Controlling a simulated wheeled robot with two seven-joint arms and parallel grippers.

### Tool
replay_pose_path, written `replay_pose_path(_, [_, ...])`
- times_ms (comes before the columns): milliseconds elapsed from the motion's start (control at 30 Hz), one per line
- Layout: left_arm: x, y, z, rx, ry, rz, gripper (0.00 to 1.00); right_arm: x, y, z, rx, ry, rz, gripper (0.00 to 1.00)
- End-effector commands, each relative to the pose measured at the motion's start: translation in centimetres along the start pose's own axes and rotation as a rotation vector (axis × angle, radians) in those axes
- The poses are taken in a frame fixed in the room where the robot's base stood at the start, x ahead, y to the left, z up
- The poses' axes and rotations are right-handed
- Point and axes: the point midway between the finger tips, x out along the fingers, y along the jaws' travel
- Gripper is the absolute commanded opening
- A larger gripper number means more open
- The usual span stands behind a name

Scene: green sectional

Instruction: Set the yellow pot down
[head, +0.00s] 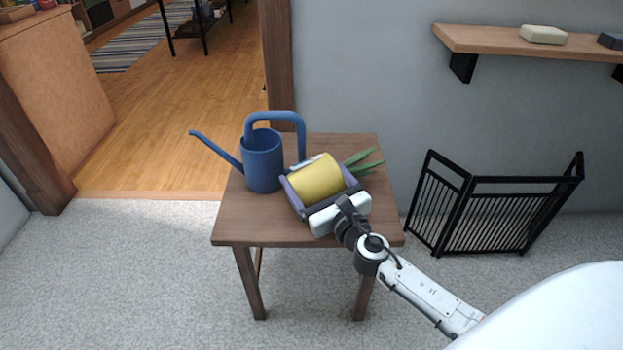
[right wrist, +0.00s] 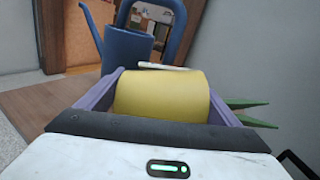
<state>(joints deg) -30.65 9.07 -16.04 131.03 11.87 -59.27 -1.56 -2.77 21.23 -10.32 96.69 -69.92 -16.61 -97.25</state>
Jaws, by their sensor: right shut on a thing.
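The yellow pot (head: 317,178) lies tilted on its side over the small wooden table, with green leaves (head: 362,162) sticking out to the right. My right gripper (head: 317,180) is shut on the pot, its purple fingers on either side of it. In the right wrist view the pot (right wrist: 162,96) fills the space between the fingers, leaves (right wrist: 250,112) at right. I cannot tell whether the pot touches the tabletop. My left gripper is not in view.
A blue watering can (head: 262,160) stands on the wooden table (head: 240,222), close left of the pot. A black folding gate (head: 500,210) stands on the carpet at right. A wall shelf (head: 480,39) holds a pale block (head: 543,34). The table's front left is bare.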

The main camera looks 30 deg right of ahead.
Motion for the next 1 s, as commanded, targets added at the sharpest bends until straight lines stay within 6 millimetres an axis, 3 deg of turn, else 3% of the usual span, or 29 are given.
replay_pose_path(233, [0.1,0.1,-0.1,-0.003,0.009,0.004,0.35,0.1,0.0,0.1,-0.001,-0.008,-0.001,0.33])
replay_pose_path(267, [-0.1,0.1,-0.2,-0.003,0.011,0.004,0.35,0.0,0.0,-0.2,0.000,0.000,0.000,0.91])
replay_pose_path(333, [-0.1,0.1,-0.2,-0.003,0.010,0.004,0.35,0.0,0.0,-0.2,0.000,0.000,0.000,1.00])
replay_pose_path(633, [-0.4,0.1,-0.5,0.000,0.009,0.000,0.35,0.0,-0.1,0.3,0.000,0.000,0.000,1.00])
replay_pose_path(767, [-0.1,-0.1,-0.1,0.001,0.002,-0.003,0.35,-1.8,0.0,-0.1,0.000,0.003,0.001,1.00])
replay_pose_path(1000, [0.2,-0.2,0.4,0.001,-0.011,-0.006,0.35,-7.0,0.0,-0.1,0.000,0.004,0.001,1.00])
